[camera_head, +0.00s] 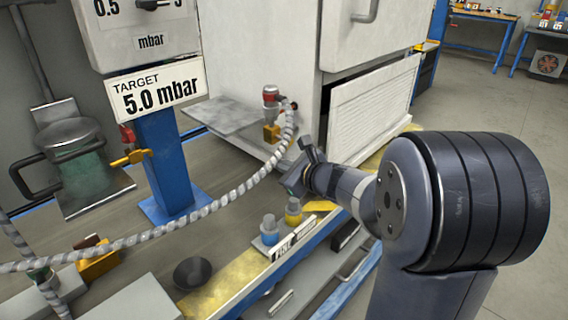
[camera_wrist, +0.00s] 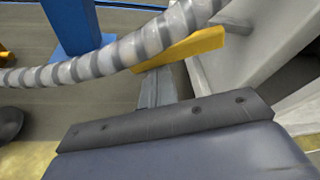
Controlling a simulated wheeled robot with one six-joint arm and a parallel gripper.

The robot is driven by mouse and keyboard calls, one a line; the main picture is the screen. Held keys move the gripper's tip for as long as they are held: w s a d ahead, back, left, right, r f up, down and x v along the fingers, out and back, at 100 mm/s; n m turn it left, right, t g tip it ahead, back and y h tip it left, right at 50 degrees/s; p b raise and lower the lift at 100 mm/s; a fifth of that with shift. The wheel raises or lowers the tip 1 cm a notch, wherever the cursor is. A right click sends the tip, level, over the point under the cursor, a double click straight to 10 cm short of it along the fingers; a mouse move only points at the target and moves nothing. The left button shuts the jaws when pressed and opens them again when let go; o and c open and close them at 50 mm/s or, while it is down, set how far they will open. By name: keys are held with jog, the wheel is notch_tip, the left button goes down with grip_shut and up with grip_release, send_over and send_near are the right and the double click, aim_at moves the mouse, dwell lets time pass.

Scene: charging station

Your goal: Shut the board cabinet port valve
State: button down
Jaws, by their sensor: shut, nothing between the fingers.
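The white board cabinet (camera_head: 262,45) stands at the back centre. At its low front, a red-topped port fitting (camera_head: 270,95) joins a grey-striped hose (camera_head: 240,190). An orange-yellow valve part (camera_head: 271,133) sits just below the fitting. My gripper (camera_head: 291,181) is shut and empty, in front of the cabinet and lower right of the valve. Its fingers (camera_wrist: 155,85) point toward the yellow bar; I cannot tell whether they touch it.
The hose sweeps left across the bench, close to my gripper. A blue post (camera_head: 164,160) carries a gauge and a "TARGET 5.0 mbar" sign (camera_head: 157,88). Blue and yellow knobs (camera_head: 270,228) stand at the bench's front edge. A vented panel (camera_head: 370,110) leans out at the cabinet.

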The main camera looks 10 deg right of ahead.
jog(key=shift+s+a+r+m+g+y+p, duration=0.1)
jog(key=shift+a+r+m+g+y+p, duration=0.2)
jog(key=shift+p, duration=0.55)
jog(key=shift+s+d+r+m+y+p, duration=0.1)
jog(key=shift+r+m+p, duration=0.3)
jog(key=shift+p, duration=0.45)
jog(key=shift+s+a+r+m+y+p, duration=0.1)
jog(key=shift+a+r+m+y+p, duration=0.3)
jog(key=shift+p, duration=0.65)
jog(key=shift+s+r, duration=0.1)
jog(key=shift+f+b, duration=0.4)
jog(key=shift+f, duration=0.25)
jog(key=s+d, duration=0.5)
jog(key=s, duration=0.3)
jog(key=shift+d+r+p, duration=0.15)
jog(key=shift+r+p, duration=0.15)
jog(key=shift+p, duration=0.1)
